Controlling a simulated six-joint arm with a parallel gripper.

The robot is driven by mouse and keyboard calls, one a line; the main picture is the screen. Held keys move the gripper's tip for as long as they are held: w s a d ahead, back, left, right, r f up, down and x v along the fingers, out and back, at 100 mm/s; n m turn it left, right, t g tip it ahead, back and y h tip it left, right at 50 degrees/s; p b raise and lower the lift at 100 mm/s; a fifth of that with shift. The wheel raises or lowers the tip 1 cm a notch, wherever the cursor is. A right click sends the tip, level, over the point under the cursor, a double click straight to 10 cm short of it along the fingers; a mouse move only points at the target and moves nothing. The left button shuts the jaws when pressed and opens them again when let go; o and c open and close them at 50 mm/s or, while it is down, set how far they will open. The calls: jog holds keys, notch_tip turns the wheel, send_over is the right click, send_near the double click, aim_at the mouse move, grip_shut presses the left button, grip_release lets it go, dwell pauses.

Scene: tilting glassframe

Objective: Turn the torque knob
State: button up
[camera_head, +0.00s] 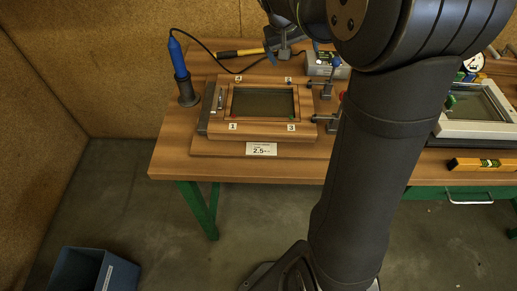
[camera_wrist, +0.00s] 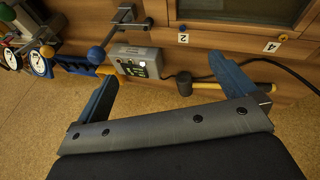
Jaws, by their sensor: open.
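A small grey box (camera_head: 325,64) with a panel stands at the back of the table, right of the wooden frame; I take it to carry the torque knob. In the wrist view the grey box (camera_wrist: 133,64) shows a dark panel with small green and light marks, but I cannot make out the knob clearly. My gripper (camera_head: 284,46) is over the back of the table, left of the box. In the wrist view my gripper (camera_wrist: 164,72) has its two blue fingers wide apart with nothing between them.
A hammer (camera_wrist: 207,86) with a yellow handle lies behind the right finger, beside a black cable. The wooden frame with glass (camera_head: 264,102) sits in front. Posts with blue knobs (camera_head: 337,64) rise near the box.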

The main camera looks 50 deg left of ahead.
jog(key=c, duration=1)
jog(key=w+d+m+g+y, duration=0.1)
jog(key=w+d+m+g, duration=0.15)
jog(key=d+m, duration=0.7)
jog(key=w+d+m+g+y, duration=0.1)
jog(key=w+d+m+g, duration=0.2)
jog(key=d, duration=1.1)
jog(key=w+d+m+g+y, duration=0.1)
jog(key=w+d+m+g, duration=0.15)
jog(key=d+m, duration=0.75)
jog(key=s+a+f, duration=0.1)
jog(key=f, duration=0.4)
jog(key=s+f+n, duration=0.1)
jog(key=s+f, duration=0.1)
jog(key=f, duration=0.3)
jog(key=s+a+f+n, duration=0.1)
jog(key=s+f, duration=0.1)
jog(key=f, duration=0.3)
jog(key=shift+a+n, duration=0.25)
jog(key=shift+a, duration=0.05)
jog(key=c, duration=1)
